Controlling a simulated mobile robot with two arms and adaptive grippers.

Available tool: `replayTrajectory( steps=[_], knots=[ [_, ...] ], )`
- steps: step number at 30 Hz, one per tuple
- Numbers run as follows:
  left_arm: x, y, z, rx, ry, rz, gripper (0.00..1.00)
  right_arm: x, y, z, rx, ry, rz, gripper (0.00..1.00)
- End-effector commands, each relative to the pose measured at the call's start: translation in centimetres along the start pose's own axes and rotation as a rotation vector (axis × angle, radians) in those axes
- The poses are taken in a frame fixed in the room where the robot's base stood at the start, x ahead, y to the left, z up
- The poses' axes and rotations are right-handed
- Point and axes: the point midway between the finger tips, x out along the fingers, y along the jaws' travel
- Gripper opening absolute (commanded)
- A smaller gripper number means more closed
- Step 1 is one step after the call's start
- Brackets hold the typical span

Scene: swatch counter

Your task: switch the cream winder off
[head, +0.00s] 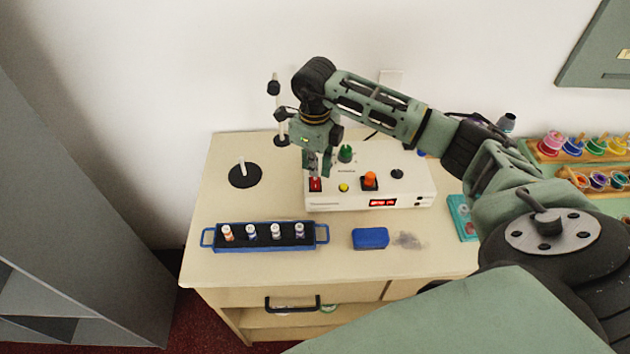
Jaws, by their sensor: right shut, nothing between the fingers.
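The cream winder (412,180) is a low cream box on the counter. A red rocker switch (315,185) sits at the left of its top face. To its right are a small yellow button (343,188), an orange knob (370,178) on a dark base, a black knob (396,174) and a green part (345,153). A red display (383,203) on the front is lit. My right gripper (318,174) points down, shut and empty, with its fingertips at the red switch. I cannot tell if they touch it. My left gripper is out of view.
A blue tray (212,237) with several small spools and a blue block (370,238) lie in front of the winder. A black disc (245,176) with a peg and a thin stand (279,115) are at the left. Racks of coloured spools (578,147) are at the right.

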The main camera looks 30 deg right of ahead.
Motion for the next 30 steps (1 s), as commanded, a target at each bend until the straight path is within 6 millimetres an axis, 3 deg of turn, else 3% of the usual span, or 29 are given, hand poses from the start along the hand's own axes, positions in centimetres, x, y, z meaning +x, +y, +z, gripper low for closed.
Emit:
replayTrajectory(
  steps=[30],
  knots=[
    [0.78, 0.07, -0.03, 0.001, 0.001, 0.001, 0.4, 0.94, -0.01, 0.0, 0.0, 0.0, 0.0, 0.0]
  ],
)
